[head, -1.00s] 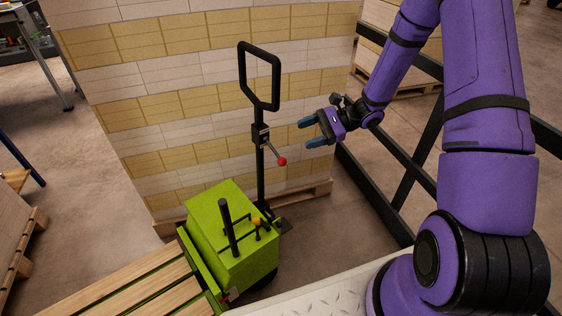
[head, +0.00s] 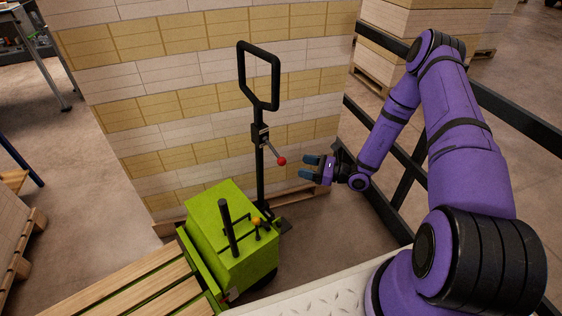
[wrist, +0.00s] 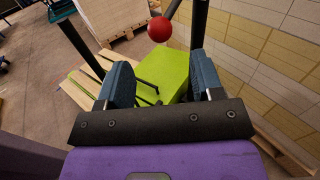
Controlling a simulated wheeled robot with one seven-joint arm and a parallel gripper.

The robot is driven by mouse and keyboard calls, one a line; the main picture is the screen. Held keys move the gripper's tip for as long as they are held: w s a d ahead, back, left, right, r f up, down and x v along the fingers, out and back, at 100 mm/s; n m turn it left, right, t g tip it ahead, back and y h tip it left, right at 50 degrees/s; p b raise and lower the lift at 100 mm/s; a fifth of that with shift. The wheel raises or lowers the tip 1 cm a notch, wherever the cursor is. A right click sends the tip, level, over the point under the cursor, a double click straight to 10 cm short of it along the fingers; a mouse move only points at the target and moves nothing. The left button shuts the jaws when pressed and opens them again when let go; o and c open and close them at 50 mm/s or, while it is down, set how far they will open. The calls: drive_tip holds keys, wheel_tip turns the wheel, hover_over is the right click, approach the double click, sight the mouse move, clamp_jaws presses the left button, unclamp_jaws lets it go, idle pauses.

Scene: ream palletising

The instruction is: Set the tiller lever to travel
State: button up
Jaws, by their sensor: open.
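The tiller lever (head: 271,151) is a thin rod with a red ball knob (head: 282,161). It sticks out down and to the right from a dark block (head: 260,135) on the black tiller post (head: 259,180). My gripper (head: 305,167) is open and empty, just right of the red knob in the head view. In the wrist view the red knob (wrist: 159,29) shows beyond the two blue fingers (wrist: 162,78), near the top middle, apart from them. Any markings for the lever's positions are too small to read.
The green truck body (head: 232,235) with small levers stands below the tiller. A wall of stacked reams (head: 180,100) is close behind the post. A black rail (head: 385,165) runs along the right. A wooden slatted deck (head: 130,285) lies at lower left.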

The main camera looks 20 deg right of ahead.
sight(283, 159)
drive_tip(key=x, duration=0.9)
drive_tip(key=shift+a, duration=0.1)
drive_tip(key=c, duration=1.1)
drive_tip(key=shift+s+r+m+g+h, duration=0.1)
drive_tip(key=shift+r+m+g+h, duration=0.3)
drive_tip(key=shift+r, duration=0.3)
drive_tip(key=shift+s+r+m+g+h, duration=0.2)
drive_tip(key=shift+r+g+h, duration=0.25)
drive_tip(key=shift+r, duration=0.95)
clamp_jaws()
drive_tip(key=o, duration=1.1)
unclamp_jaws()
drive_tip(key=shift+d, duration=0.3)
